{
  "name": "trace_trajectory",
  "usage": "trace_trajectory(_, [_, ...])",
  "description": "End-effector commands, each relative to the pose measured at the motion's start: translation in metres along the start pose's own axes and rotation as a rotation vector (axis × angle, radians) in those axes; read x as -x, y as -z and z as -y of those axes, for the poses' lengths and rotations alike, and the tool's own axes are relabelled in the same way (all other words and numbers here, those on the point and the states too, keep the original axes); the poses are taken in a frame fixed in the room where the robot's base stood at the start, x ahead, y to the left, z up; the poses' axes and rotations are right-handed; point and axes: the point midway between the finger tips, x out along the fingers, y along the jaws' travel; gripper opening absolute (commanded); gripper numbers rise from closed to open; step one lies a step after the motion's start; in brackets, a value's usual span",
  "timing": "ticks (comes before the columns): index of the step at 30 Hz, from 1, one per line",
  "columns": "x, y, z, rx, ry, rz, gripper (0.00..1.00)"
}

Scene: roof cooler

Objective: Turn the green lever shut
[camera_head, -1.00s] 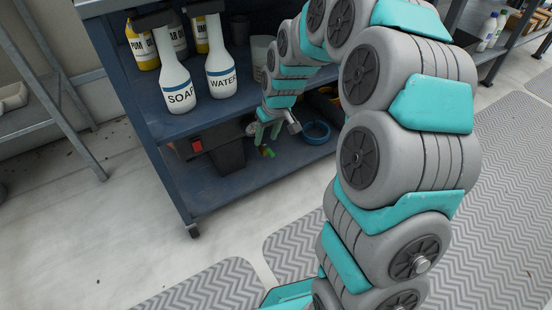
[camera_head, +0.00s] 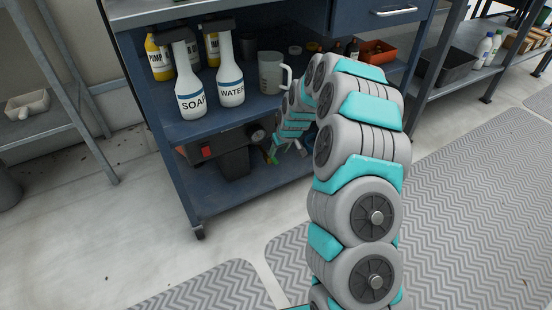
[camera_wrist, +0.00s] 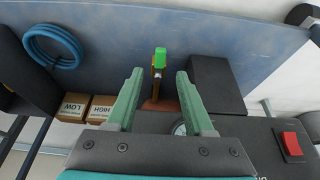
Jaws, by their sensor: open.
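The green lever (camera_wrist: 160,60) shows in the wrist view as a bright green grip on a thin brass-coloured stem. It stands between and just beyond the two fingertips of my gripper (camera_wrist: 159,82), apart from both. My gripper is open and empty, with pale green fingers to the left and right of the lever's line. In the head view my gripper (camera_head: 274,154) is on the lower shelf of the blue cart, partly hidden by my arm. I cannot make out the lever there.
In the wrist view, a black box (camera_wrist: 216,84) stands close right of the lever, and a red switch (camera_wrist: 292,143) sits nearer. A blue hose coil (camera_wrist: 55,62) and cartons (camera_wrist: 102,106) lie left. The cart's upper shelf (camera_head: 192,128) holds bottles and a jug above my gripper.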

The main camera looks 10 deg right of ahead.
Motion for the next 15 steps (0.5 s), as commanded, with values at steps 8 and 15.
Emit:
trace_trajectory(8, [-0.042, 0.000, 0.000, -0.001, -0.001, 0.000, 0.53])
trace_trajectory(15, [-0.061, 0.000, 0.000, -0.001, 0.000, 0.000, 0.53])
